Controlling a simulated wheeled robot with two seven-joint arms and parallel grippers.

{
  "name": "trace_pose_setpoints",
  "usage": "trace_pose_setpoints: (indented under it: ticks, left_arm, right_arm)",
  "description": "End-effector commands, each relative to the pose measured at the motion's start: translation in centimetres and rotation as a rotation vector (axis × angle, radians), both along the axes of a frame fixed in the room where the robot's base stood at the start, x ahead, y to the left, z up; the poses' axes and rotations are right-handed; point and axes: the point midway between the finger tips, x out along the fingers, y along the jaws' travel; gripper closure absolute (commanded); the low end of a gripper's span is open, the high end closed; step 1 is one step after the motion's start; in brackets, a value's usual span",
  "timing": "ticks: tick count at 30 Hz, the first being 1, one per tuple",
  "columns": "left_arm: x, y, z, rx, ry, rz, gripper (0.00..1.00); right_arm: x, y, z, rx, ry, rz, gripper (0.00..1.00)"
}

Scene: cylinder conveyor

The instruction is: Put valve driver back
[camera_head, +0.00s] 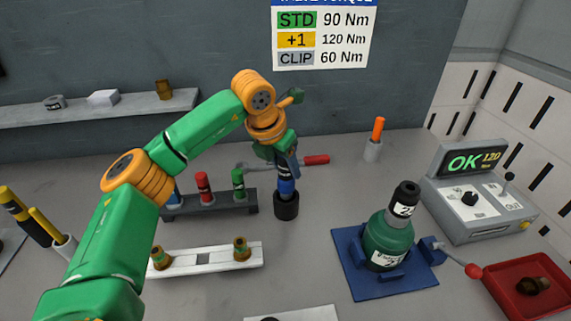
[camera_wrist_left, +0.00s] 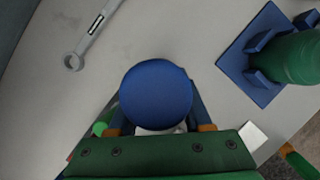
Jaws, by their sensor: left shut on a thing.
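My left gripper (camera_head: 284,160) is shut on the valve driver (camera_head: 286,186), a blue upright tool. Below the driver's blue body is a wide dark cylindrical part (camera_head: 286,206) at the worktop; I cannot tell whether it is a holder or the tool's own end. In the left wrist view the driver's round blue top (camera_wrist_left: 157,95) fills the middle, between the fingers. A dark rack (camera_head: 222,206) with red, green and blue pieces stands just left of the driver. My right gripper is not in view.
A wrench with red handle (camera_head: 316,160) lies behind the driver. A green cylinder (camera_head: 382,240) sits in a blue cradle (camera_head: 350,262) at right. A control box (camera_head: 480,225) reads OK 120. A red tray (camera_head: 505,277), white rail (camera_head: 205,260) and orange-handled tool (camera_head: 378,128) surround free worktop.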

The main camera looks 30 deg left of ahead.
Motion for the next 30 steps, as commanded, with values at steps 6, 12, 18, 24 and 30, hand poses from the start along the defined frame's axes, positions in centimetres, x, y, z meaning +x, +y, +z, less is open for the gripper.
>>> trace_pose_setpoints:
  ticks: [6,12,18,24,30]
  left_arm:
    - [0.0,0.0,-0.5,0.000,-0.003,0.000,1.00]
    - [0.0,0.0,-0.9,0.000,-0.003,0.000,1.00]
    - [0.0,0.0,-1.4,0.000,-0.003,0.000,1.00]
    - [0.0,0.0,-1.8,0.000,-0.003,0.000,1.00]
    - [0.0,0.0,-2.3,0.000,-0.003,0.000,1.00]
  right_arm:
    - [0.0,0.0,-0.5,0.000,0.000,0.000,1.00]
    - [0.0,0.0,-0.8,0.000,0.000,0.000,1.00]
    - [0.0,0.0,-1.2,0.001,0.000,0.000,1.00]
    - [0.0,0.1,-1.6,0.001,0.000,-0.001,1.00]
    - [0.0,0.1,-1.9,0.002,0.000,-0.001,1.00]
